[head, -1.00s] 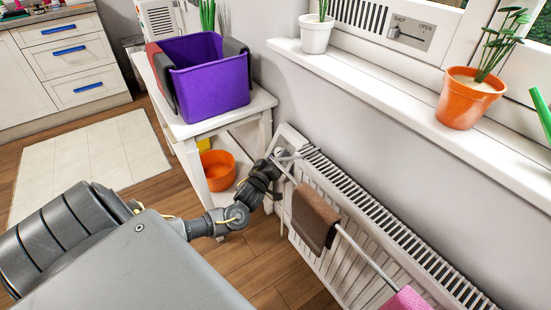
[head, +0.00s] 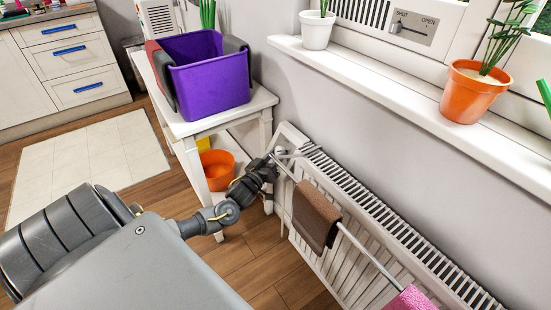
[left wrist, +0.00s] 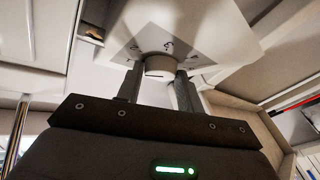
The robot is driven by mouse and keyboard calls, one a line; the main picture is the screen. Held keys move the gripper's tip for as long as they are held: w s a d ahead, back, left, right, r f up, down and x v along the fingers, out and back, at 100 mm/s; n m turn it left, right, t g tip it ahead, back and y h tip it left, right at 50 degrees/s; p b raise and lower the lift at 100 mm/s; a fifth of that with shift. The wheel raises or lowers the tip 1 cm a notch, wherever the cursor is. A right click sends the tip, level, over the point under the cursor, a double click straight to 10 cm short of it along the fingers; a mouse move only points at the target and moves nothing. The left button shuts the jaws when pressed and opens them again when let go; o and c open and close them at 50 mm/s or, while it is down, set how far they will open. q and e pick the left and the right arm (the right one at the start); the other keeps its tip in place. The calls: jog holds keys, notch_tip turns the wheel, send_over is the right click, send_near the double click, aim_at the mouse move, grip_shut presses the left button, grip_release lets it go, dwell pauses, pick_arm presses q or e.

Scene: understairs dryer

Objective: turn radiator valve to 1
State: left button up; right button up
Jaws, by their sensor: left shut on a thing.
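The white radiator (head: 375,235) stands against the wall below the window sill. My left gripper (left wrist: 158,88) is shut on the knob, a finger on each side. The marks are too small to read surely, so the setting cannot be told. My right gripper is not in view.
A rail with a brown towel (head: 316,215) and a pink cloth (head: 410,299) runs along the radiator's front. A white table (head: 262,100) with a purple bucket (head: 212,88) stands beside it, an orange bucket (head: 217,170) below. Potted plants stand on the sill (head: 390,88).

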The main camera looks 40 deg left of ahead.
pick_arm(q)
jog(key=o, duration=0.7)
jog(key=shift+s, duration=0.1)
jog(key=shift+s, duration=0.3)
jog(key=s, duration=0.6)
jog(key=s+f+p, duration=0.1)
jog(key=s, duration=0.3)
jog(key=shift+d+f, duration=0.1)
jog(key=shift+d, duration=0.3)
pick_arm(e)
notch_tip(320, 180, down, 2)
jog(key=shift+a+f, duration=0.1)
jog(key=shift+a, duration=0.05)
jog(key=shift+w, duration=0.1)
pick_arm(q)
jog(key=shift+f, duration=0.1)
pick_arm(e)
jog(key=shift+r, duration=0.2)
